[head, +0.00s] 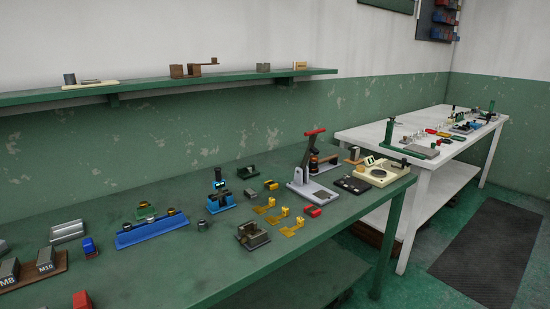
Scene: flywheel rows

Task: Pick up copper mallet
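I cannot pick out a copper mallet with certainty at this size. A brown blocky item with a short bar sticking out to the right (196,69) sits on the wall shelf, but I cannot tell whether it is a mallet. A brown bar-like item (327,158) lies behind the red-handled press on the green table and is partly hidden. Neither of my grippers shows in the head view.
The long green table (190,262) holds a red-handled press (311,170), a cream scale-like device (383,173), a blue rack (152,230) and several small parts. A green wall shelf (240,77) runs above. A white table (440,165) stands beyond, with a dark floor mat (488,250) beside it.

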